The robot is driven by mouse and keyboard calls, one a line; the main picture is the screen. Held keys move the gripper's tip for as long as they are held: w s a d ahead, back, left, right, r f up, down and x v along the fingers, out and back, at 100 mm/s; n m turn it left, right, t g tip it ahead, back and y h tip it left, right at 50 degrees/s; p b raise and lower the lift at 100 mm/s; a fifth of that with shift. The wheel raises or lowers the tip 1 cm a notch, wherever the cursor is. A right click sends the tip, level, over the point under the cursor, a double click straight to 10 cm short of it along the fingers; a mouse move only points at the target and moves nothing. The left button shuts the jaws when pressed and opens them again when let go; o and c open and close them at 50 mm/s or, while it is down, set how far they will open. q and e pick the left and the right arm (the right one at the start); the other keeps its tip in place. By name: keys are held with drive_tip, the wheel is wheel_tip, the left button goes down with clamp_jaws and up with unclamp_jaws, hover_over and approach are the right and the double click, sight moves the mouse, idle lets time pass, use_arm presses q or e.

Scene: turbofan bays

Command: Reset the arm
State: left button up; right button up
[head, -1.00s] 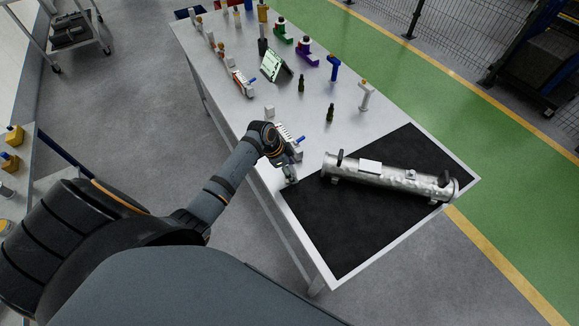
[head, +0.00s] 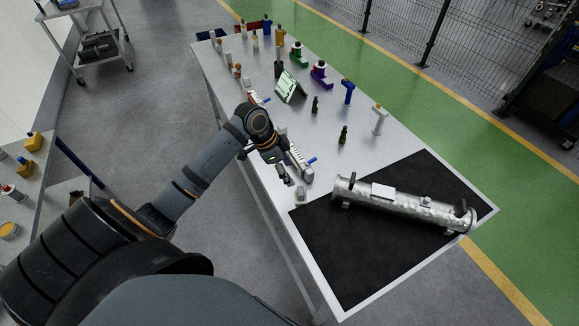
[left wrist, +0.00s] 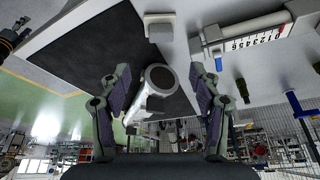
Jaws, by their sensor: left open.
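My left arm reaches in from the left in the head view. Its gripper (head: 283,174) is over the table's near edge, left of the black mat. In the left wrist view the two fingers (left wrist: 158,88) stand wide apart with nothing held. Past them, the silver cylinder (left wrist: 158,78) shows end-on at a distance. In the head view this cylinder (head: 402,204) lies on the black mat (head: 350,255). My right gripper is in neither view.
A white scale device with digits (left wrist: 250,42) and a small grey block (head: 301,193) are close to the gripper. A tablet (head: 291,87), bottles and several tools stand farther along the table (head: 245,85). The front of the mat is bare.

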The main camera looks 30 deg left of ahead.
use_arm(q)
drive_tip(key=s+d+f+n+y, duration=0.2)
drive_tip(key=s+d+f+n, duration=0.3)
drive_tip(key=s, duration=0.4)
drive_tip(key=s+n+y, duration=0.3)
drive_tip(key=s+n, duration=0.2)
drive_tip(key=s, duration=0.3)
drive_tip(key=s+a+f+b, duration=0.1)
drive_tip(key=a+f, duration=0.1)
drive_tip(key=f, duration=1.2)
drive_tip(key=s+a+f+b, duration=0.1)
drive_tip(key=f, duration=1.3)
drive_tip(key=s+a+f+g+b, duration=0.1)
drive_tip(key=s+f+b, duration=0.1)
drive_tip(key=s+f, duration=1.6)
drive_tip(key=shift+s+a+g+h, duration=0.2)
drive_tip(key=shift+s+g+h, duration=0.1)
drive_tip(key=shift+s, duration=0.15)
